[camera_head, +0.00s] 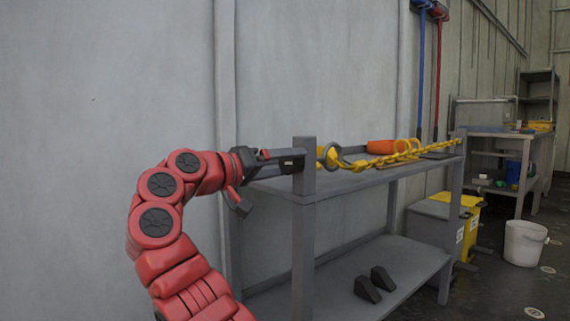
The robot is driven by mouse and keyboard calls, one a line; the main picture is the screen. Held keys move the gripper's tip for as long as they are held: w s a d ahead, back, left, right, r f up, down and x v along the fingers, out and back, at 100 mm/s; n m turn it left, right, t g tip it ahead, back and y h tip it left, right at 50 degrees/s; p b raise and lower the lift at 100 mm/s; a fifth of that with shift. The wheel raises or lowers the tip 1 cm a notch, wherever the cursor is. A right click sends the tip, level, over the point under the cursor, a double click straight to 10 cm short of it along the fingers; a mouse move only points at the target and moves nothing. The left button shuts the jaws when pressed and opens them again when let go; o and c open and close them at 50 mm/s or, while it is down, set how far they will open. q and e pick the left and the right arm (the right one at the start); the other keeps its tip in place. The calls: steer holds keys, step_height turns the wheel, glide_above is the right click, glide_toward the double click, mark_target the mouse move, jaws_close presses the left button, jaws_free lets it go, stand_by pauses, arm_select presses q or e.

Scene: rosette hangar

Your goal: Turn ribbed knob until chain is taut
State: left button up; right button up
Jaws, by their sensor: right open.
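My right gripper (268,184) is open at the left end of the shelf bench, one finger reaching right toward the near grey post (304,168), the other pointing down. The yellow chain (390,159) runs along the bench top from a metal ring (332,156) near this post toward the far post (460,143). A yellow fitting (321,155) shows just right of the near post, partly hidden by it. I cannot make out the ribbed knob clearly; the gripper and post cover that spot. How tight the chain is cannot be told. My left gripper is not in view.
The grey bench (370,181) has a lower shelf with two black wedges (374,284). An orange object (388,146) lies behind the chain. A yellow bin (470,226) and white bucket (524,243) stand to the right. The wall is close behind the bench.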

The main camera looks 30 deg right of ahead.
steer(key=n, duration=0.4)
steer(key=shift+d+r+n+p, duration=0.1)
steer(key=shift+r+n+p, duration=0.05)
steer(key=shift+n+p, duration=0.25)
steer(key=n+p, duration=0.1)
steer(key=n, duration=0.3)
steer(key=n+p, duration=0.1)
steer(key=n, duration=0.2)
steer(key=n+p, duration=0.2)
steer(key=n, duration=0.2)
steer(key=shift+r, duration=0.15)
steer(key=shift+n+p, duration=0.3)
steer(key=shift+n, duration=0.2)
steer(key=shift+f, duration=0.3)
